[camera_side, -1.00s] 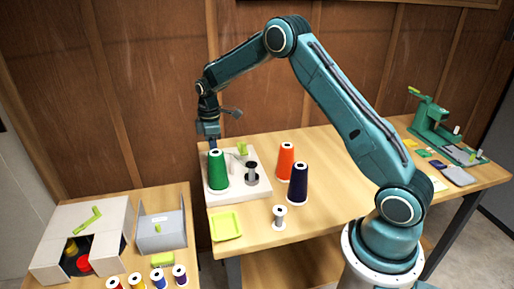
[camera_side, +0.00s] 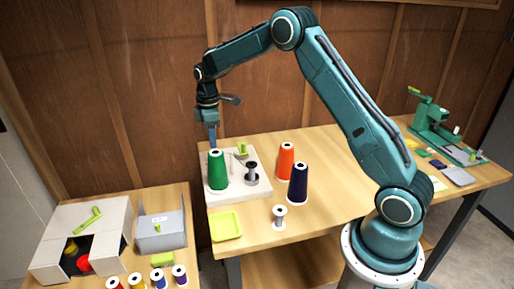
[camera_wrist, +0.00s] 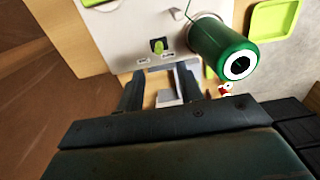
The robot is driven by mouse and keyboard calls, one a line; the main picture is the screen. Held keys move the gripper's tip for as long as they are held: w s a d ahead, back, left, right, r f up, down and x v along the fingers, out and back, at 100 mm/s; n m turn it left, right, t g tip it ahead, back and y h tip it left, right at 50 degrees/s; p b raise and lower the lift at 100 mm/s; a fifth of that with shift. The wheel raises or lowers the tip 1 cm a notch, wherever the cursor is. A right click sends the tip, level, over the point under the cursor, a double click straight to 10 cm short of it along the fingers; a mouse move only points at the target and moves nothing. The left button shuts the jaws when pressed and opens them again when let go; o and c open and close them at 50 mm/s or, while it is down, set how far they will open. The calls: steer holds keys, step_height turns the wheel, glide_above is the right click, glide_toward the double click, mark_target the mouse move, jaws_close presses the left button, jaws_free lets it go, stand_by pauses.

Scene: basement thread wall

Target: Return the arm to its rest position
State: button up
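My teal arm reaches left over the wooden table. My gripper (camera_side: 212,146) points down just behind and above the green thread cone (camera_side: 216,170), near the back left of the white winder base (camera_side: 235,189). In the wrist view, the two dark fingers of my gripper (camera_wrist: 159,72) stand apart with nothing held between them. There the green cone (camera_wrist: 222,50) is right of the fingers, apart from them, on the winder base (camera_wrist: 100,40). The fingertips are small in the side view.
On the base are a grey bobbin (camera_side: 251,173) and a green lever (camera_side: 241,151). Orange (camera_side: 285,162) and navy (camera_side: 298,184) cones, a white spool (camera_side: 279,217) and a lime tray (camera_side: 226,226) stand nearby. A wood wall (camera_side: 150,80) rises behind.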

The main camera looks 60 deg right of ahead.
steer(key=shift+r, duration=0.3)
steer(key=shift+r, duration=0.1)
steer(key=s+a+r+m+t, duration=0.1)
steer(key=s+a+r+m, duration=0.1)
steer(key=s+a+r, duration=0.4)
steer(key=s+a+r+m+t, duration=0.1)
steer(key=s+r+m+t, duration=0.1)
steer(key=s+r, duration=0.8)
steer(key=s+a+m+t, duration=0.1)
steer(key=s+a+m, duration=0.1)
steer(key=s, duration=0.8)
steer(key=s+a+m+t, duration=0.1)
steer(key=s+a+m, duration=0.1)
steer(key=s, duration=0.8)
steer(key=shift+a+r+m+t, duration=0.2)
steer(key=shift+r+m+t, duration=0.15)
steer(key=shift+m, duration=0.15)
steer(key=shift+w+r, duration=0.1)
steer(key=shift+w, duration=0.1)
steer(key=shift+c, duration=0.2)
